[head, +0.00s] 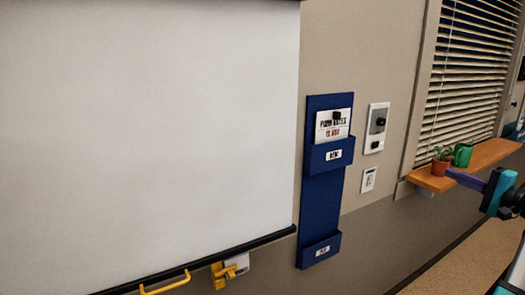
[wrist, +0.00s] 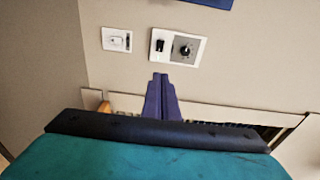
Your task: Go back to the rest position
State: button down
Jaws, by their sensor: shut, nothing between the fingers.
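My gripper (head: 450,172) is at the right of the head view, its purple fingers pointing left across the front of the wooden sill. In the wrist view its two fingers (wrist: 160,82) are together, with nothing between them. Beyond the fingertips in the wrist view is a wall panel (wrist: 162,46) with a black rocker switch and a round dark knob. The same panel (head: 377,127) is on the wall left of the window in the head view. My fingers look apart from it, though the exact gap cannot be told.
A blue two-pocket wall holder (head: 322,205) has a printed card (head: 333,124) in its upper pocket. A small white plate (head: 368,180) is below the panel. A potted plant (head: 441,167) and a green can (head: 463,154) stand on the sill (head: 489,153). A white screen (head: 150,130) fills the left.

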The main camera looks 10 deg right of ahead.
jog(key=w+a+f+n+g+y, duration=0.15)
jog(key=w+a+f, duration=0.35)
jog(key=f, duration=0.5)
jog(key=w+a+f+g, duration=0.2)
jog(key=a+f+g, duration=0.1)
jog(key=a+f, duration=0.5)
jog(key=w+a+f+g+y, duration=0.15)
jog(key=w+a+f, duration=0.3)
jog(key=f, duration=0.65)
jog(key=s+a+f+n+g, duration=0.2)
jog(key=a+f+g, duration=0.1)
jog(key=a+f, duration=0.75)
jog(key=s+a+f+n+g, duration=0.1)
jog(key=a+f+n+g, duration=0.15)
jog(key=a+f, duration=0.8)
jog(key=s+a+f+n+g+h, duration=0.25)
jog(key=s+a+f+g, duration=0.45)
jog(key=s+a+f, duration=0.85)
jog(key=s+a+f+n+g+h, duration=0.1)
jog(key=s+f+n+g+h, duration=0.1)
jog(key=s+f, duration=0.3)
jog(key=s+a+f+n+g+h, duration=0.2)
jog(key=s+f+n, duration=0.3)
jog(key=s, duration=0.9)
jog(key=shift+s+a+g, duration=0.3)
jog(key=shift+g, duration=0.05)
